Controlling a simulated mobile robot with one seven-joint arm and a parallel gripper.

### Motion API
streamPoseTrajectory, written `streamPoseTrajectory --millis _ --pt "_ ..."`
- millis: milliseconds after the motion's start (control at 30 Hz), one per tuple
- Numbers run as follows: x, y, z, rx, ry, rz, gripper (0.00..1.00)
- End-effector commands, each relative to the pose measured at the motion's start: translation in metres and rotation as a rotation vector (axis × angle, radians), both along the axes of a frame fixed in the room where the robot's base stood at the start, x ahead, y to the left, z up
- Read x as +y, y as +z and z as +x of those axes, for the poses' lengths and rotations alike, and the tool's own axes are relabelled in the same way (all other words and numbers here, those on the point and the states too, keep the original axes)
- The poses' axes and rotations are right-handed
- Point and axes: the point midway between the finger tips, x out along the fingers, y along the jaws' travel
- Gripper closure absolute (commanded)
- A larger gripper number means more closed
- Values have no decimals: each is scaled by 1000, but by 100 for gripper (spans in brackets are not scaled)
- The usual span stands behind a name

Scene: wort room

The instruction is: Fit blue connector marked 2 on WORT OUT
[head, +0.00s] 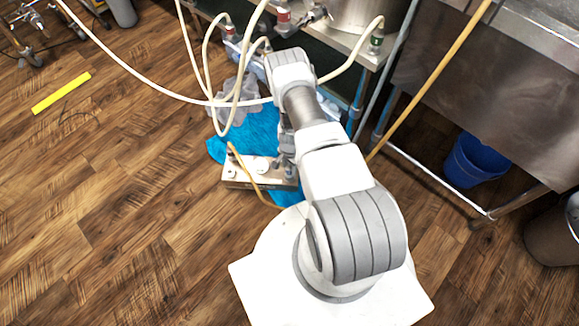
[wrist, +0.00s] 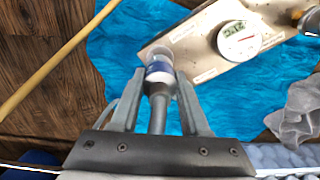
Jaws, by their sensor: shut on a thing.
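My gripper (wrist: 160,78) is shut on a connector with a blue band (wrist: 159,68). The connector has a pale open end pointing away from me and a dark grey stem between my fingers. No number on it can be read. Ahead of it and slightly right is a beige panel (wrist: 200,70) with a round white gauge and small labels too blurred to read; I cannot tell which is WORT OUT. The connector's tip overlaps the panel's near left edge in the picture; whether they touch cannot be told.
A blue cloth (wrist: 115,45) lies under the panel. A grey rag (wrist: 300,112) is at right, a tan pole (wrist: 55,65) at left. Cream hoses (head: 130,72) loop above the panel in the head view. A blue bucket (head: 475,160) stands under the steel table.

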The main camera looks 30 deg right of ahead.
Motion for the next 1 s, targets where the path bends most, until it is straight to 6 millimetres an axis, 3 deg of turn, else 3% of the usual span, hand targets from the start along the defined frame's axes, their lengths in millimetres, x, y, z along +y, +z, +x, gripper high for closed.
streamPoseTrajectory --millis 1000 --pt "0 -20 0 0 0 -1 100"
